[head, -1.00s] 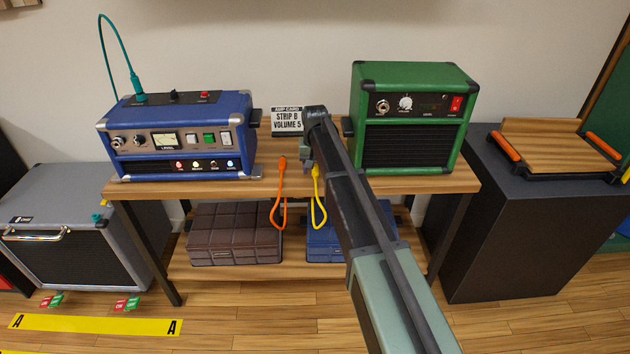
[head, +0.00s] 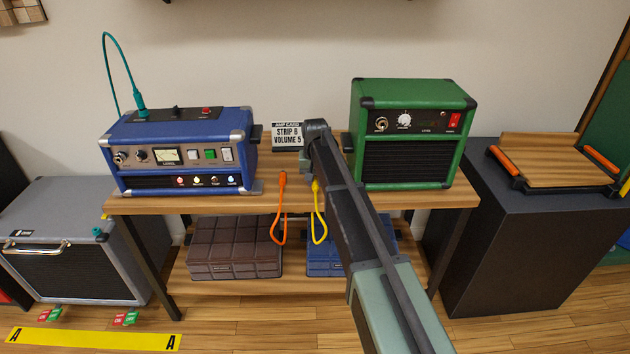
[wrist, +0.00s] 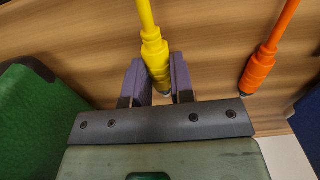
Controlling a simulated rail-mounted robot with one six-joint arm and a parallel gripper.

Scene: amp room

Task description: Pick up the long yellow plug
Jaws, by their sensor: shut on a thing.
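The long yellow plug (wrist: 156,58) sits between the two fingers of my gripper (wrist: 160,82) in the wrist view. The fingers are shut on its thicker body, and its cable runs up and out of the frame there. In the head view the yellow cable (head: 318,232) hangs in a loop over the front edge of the wooden shelf (head: 240,203). My gripper is mostly hidden behind my arm in the head view. Whether the plug touches the shelf top cannot be told.
An orange plug (wrist: 258,70) with its cable lies beside the yellow one. A green amp (head: 408,135) stands close on the right and a blue amp (head: 185,150) on the left.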

